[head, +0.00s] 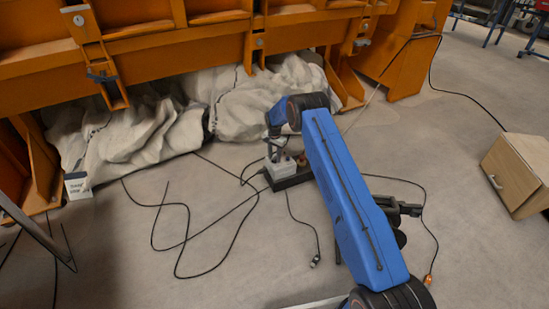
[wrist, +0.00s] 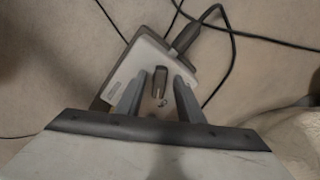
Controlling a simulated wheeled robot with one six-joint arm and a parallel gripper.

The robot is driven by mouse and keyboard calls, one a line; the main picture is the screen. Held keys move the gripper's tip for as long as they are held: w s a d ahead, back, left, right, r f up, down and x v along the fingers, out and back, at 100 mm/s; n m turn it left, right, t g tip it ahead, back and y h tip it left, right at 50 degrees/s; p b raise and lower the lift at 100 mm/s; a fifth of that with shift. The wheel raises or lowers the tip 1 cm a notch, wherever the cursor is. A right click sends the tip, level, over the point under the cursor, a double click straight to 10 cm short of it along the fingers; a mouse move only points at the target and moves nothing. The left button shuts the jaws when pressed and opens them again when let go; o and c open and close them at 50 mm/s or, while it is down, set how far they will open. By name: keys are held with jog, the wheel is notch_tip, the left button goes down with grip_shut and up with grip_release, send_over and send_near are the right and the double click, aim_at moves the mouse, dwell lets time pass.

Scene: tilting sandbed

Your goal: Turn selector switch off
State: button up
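The selector switch (wrist: 160,80) is a small dark upright knob on the face of a light grey box (wrist: 127,75). In the head view the box (head: 283,170) stands on the floor, partly hidden by my arm; the switch cannot be made out there. My gripper (wrist: 160,88) is open, and its two grey fingers are apart with the switch between them in the picture. I cannot tell whether either finger touches the switch or how far they are above the box. A black plug and cable (wrist: 187,38) join the box's upper right side.
A dark strip (head: 290,180) lies by the box. Black cables (head: 190,235) loop over the floor. Behind is an orange steel frame (head: 160,65) with white sacks (head: 160,130) under it. A wooden cabinet (head: 515,175) stands at right.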

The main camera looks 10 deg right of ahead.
grip_shut()
jog(key=shift+n, duration=0.3)
jog(key=n, duration=0.5)
jog(key=shift+s+d, duration=0.1)
jog(key=n, duration=0.6)
jog(key=shift+d, duration=0.15)
jog(key=shift+n, duration=0.3)
dwell(0.4)
